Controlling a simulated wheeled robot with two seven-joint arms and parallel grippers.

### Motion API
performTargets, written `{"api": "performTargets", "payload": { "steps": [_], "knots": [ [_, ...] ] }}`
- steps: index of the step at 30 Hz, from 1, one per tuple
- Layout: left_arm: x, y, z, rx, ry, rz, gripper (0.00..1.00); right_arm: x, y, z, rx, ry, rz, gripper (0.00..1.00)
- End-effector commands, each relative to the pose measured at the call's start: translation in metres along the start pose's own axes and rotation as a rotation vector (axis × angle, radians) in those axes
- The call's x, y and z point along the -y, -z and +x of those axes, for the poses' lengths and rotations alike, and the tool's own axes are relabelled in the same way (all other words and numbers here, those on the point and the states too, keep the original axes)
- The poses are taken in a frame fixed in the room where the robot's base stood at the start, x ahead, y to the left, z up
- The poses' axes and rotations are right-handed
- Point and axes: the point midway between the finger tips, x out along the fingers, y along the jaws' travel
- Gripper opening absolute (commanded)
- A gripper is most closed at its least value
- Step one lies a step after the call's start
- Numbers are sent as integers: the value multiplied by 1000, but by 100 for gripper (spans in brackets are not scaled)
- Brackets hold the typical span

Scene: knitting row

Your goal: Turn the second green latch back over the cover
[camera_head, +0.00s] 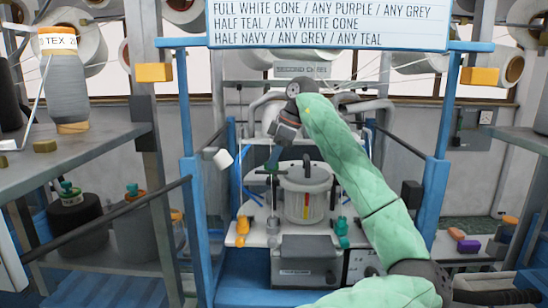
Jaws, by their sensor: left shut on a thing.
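The cover (305,200) is a pale grey round drum with a dark handle on top, in the middle of the machine. My left gripper (273,157) points down at the left side of the cover. It is shut on what looks like a dark green latch (271,178), a slim upright piece with a short crossbar beside the cover. The gripper hides the latch's top, and its exact angle is hard to tell. A teal-green piece (342,229) stands at the right of the cover's base. My right gripper is not in view.
Blue posts (193,200) flank the machine, with a shelf (95,150) holding yarn cones at left. A dark grey box (307,255) sits in front of the cover. A sign (330,24) hangs above. My left forearm crosses the right side of the machine.

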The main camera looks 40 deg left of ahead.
Motion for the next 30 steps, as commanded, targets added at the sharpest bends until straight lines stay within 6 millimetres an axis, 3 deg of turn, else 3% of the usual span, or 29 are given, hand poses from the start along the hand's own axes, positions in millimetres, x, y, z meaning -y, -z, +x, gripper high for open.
{"api": "performTargets", "payload": {
  "steps": [6, 17, 18, 21, 30],
  "knots": [
    [0, 0, 1, 1, 14, -30, 0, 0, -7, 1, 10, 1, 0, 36],
    [0, 0, 1, 1, 15, -33, 0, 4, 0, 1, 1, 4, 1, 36],
    [0, 0, 1, 1, 15, -33, 12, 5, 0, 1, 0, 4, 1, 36],
    [0, 0, 1, 1, 15, -33, 32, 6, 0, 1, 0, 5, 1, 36],
    [0, 0, 0, 1, 14, -32, 32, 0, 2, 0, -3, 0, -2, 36]
  ]
}}
